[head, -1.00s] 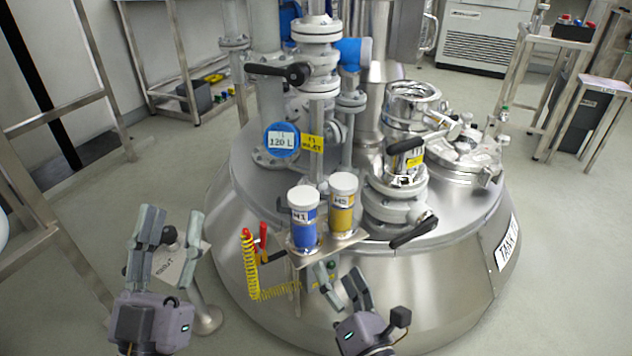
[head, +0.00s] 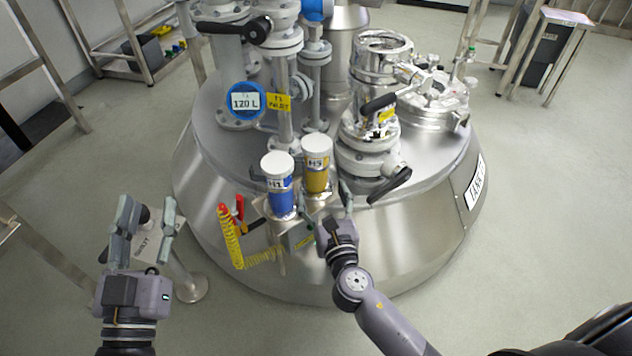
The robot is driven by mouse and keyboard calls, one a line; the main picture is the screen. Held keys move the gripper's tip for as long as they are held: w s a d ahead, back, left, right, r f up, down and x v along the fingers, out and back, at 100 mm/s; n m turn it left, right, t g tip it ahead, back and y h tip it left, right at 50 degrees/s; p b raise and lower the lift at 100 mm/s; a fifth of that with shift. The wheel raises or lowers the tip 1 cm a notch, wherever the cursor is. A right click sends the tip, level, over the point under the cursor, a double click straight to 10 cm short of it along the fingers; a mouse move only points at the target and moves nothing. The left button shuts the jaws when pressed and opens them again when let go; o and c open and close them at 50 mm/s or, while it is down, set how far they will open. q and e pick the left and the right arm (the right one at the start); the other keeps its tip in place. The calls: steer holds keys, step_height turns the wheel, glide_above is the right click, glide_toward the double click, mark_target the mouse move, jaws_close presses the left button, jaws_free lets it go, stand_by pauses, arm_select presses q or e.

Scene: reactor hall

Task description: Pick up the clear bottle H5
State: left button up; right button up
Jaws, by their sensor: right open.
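The bottle H5 (head: 317,180) stands upright on a small metal shelf (head: 270,210) at the front of the tank. It has a white cap, a label reading H5 and yellow contents. A similar bottle H1 (head: 280,200) with blue contents stands close to its left. My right gripper (head: 323,216) is open just in front of and below H5, with one finger to its lower left and one to its lower right. I cannot tell whether it touches anything. My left gripper (head: 147,210) is open and empty, well left of the shelf.
A yellow coiled hose (head: 230,237) with red fittings hangs left of the shelf. A black-handled valve (head: 388,184) is right of H5, and pipes with a blue 120 L tag (head: 245,101) rise behind. A sign on a post (head: 190,287) stands beside my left gripper.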

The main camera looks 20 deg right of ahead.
mark_target(319, 185)
steer(key=shift+w, duration=0.7)
steer(key=w, duration=0.4)
steer(key=shift+w+d+b, duration=0.2)
steer(key=shift+w+b, duration=0.1)
steer(key=shift+w, duration=0.1)
arm_select(q)
steer(key=r, duration=0.1)
steer(key=r+t, duration=0.1)
steer(key=shift+s+d+r+h, duration=0.1)
steer(key=shift+s+r+h, duration=0.25)
steer(key=shift+s+h, duration=0.05)
arm_select(e)
steer(key=shift+c, duration=0.5)
steer(key=shift+r, duration=0.1)
jaws_close()
arm_select(q)
steer(key=shift+f, duration=0.1)
steer(key=shift+f, duration=0.15)
